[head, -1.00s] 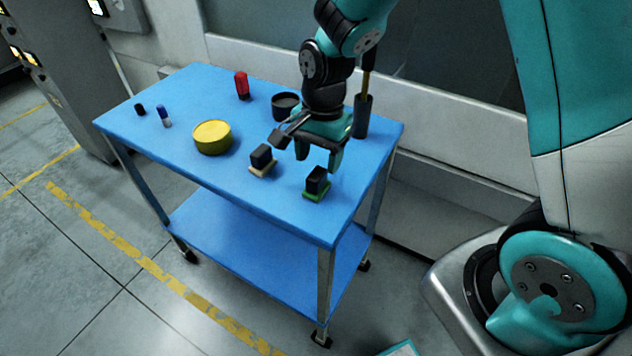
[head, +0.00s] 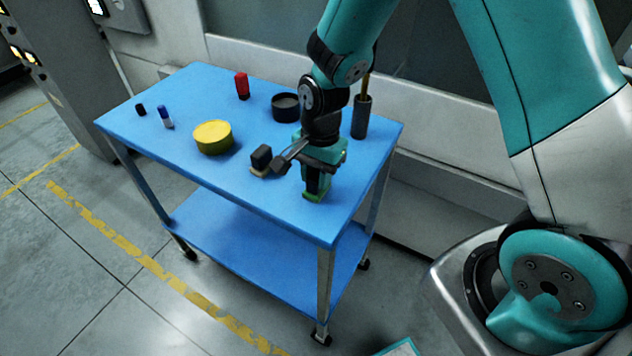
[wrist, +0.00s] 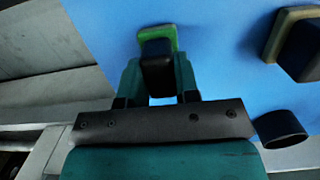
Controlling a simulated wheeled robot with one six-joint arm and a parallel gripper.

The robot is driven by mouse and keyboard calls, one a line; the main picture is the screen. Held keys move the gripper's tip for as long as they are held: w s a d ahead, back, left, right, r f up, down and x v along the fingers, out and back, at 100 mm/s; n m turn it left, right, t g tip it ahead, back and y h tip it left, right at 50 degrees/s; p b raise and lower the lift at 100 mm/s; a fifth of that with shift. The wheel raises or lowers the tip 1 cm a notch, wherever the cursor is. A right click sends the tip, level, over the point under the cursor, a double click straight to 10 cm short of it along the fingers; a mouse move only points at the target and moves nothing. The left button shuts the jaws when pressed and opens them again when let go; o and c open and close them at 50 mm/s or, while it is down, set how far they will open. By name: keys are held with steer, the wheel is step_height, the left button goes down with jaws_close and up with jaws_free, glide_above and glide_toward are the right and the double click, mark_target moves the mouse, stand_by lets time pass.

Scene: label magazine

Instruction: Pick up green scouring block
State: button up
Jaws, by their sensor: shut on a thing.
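The green scouring block (head: 313,197) has a green base and a black grip on top. It rests on the blue trolley top near its front right edge. My gripper (head: 318,180) is lowered over it from above and shut on its black grip. In the wrist view my gripper's fingers (wrist: 157,80) stand on both sides of the black grip, and the green base (wrist: 160,33) shows beyond it. Much of the block is hidden by my gripper in the head view.
A similar tan block (head: 261,160) with a black grip stands close to the left of my gripper. A yellow tin (head: 213,137), a dark bowl (head: 286,107), a red object (head: 242,86), a dark cup (head: 361,118) and two small markers share the blue trolley top (head: 180,85).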

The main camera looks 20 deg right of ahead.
mark_target(317, 174)
steer(key=shift+r, duration=0.1)
step_height(317, 174, up, 20)
stand_by(0.5)
